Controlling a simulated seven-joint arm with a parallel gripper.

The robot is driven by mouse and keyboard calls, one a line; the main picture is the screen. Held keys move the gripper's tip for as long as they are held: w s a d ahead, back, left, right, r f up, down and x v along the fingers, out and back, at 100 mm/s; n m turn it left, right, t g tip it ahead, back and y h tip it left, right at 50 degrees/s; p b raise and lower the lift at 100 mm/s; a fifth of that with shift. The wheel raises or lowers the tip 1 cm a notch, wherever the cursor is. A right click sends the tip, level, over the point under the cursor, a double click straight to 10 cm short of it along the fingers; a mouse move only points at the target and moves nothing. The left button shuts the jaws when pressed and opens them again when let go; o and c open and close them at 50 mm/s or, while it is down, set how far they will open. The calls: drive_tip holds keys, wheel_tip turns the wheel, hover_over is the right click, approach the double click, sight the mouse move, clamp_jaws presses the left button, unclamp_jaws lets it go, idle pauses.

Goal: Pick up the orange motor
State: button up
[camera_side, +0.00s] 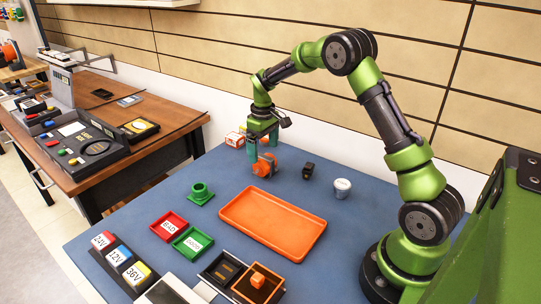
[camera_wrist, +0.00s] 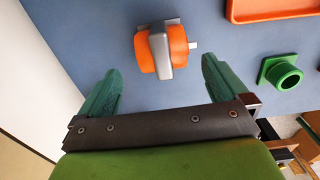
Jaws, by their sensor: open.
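The orange motor (camera_side: 263,167) lies on the blue table, beyond the orange tray in the side view. In the wrist view the motor (camera_wrist: 177,42) has orange rounded sides, a grey band round its middle and a short pale shaft on its right. My gripper (camera_side: 262,149) points down just above the motor. In the wrist view my gripper (camera_wrist: 160,68) shows its two green fingers wide apart and empty, with the motor ahead of the gap between them. The side view does not clearly show how much height separates the fingertips from the motor.
The orange tray (camera_side: 308,246), a green flanged part (camera_side: 200,192), a small black part (camera_side: 308,170) and a white round part (camera_side: 342,187) stand nearby. A red-and-white box (camera_side: 235,139) sits behind the gripper. Red (camera_side: 168,226) and green (camera_side: 193,242) bins lie nearer the front.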

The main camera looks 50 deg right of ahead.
sight(265, 156)
drive_tip(key=shift+s+a+f, duration=0.1)
drive_tip(key=shift+s+f, duration=0.1)
drive_tip(key=shift+f, duration=1.15)
drive_tip(key=shift+s+a+f, duration=0.1)
drive_tip(key=shift+s+f, duration=0.1)
drive_tip(key=shift+f, duration=1.15)
drive_tip(key=shift+c, duration=0.5)
drive_tip(key=shift+r, duration=0.1)
drive_tip(key=c, duration=1.4)
drive_tip(key=shift+o, duration=0.2)
